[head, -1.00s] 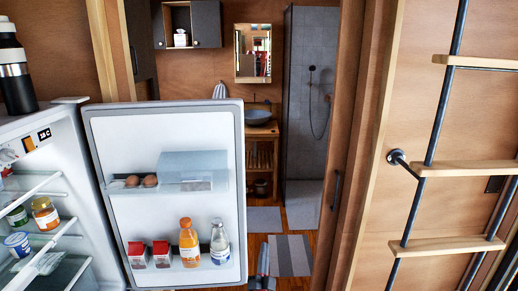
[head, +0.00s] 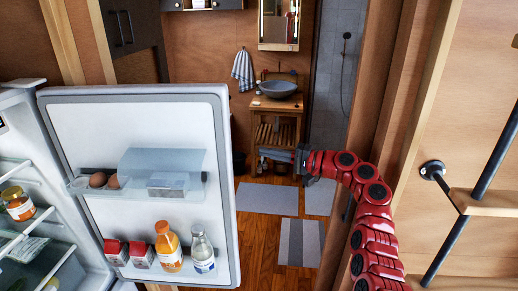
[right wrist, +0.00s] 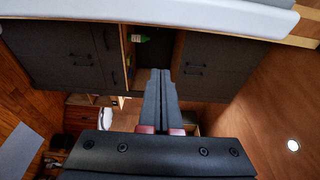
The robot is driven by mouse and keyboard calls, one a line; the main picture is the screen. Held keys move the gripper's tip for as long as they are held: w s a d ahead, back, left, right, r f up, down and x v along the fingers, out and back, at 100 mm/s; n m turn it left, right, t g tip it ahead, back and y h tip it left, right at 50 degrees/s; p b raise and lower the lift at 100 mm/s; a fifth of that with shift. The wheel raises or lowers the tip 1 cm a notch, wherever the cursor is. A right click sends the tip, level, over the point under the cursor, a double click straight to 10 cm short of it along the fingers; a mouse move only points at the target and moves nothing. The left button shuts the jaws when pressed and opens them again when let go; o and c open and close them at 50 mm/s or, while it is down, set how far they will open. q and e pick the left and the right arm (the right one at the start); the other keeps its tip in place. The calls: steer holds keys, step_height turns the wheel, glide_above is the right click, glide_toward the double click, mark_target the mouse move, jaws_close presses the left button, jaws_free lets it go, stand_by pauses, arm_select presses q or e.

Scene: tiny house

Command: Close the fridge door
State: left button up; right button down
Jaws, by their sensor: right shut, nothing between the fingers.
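The fridge door (head: 100,125) stands wide open in the head view, its white inner side facing me. Its shelves hold eggs, two red-and-white cartons, an orange bottle and a clear bottle. The open fridge (head: 20,140) is at the left edge, with jars on its shelves. My right gripper (head: 264,155) is shut and empty, to the right of the door's free edge and apart from it in the picture. Its closed fingers also show in the right wrist view (right wrist: 160,85). My left gripper is not in view.
A doorway behind leads to a washstand (head: 275,105) with a bowl sink. Grey mats (head: 267,198) lie on the wooden floor. A ladder (head: 490,205) stands at the right. A pale band (right wrist: 190,15) crosses the top of the right wrist view; I cannot tell what it is.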

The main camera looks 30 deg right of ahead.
steer(key=w+a+p, duration=0.3)
steer(key=a+p, duration=0.3)
steer(key=a, duration=0.2)
steer(key=shift+w+a, duration=0.2)
steer(key=shift+w, duration=0.05)
steer(key=shift+s, duration=0.1)
steer(key=shift+f, duration=0.1)
stand_by(0.5)
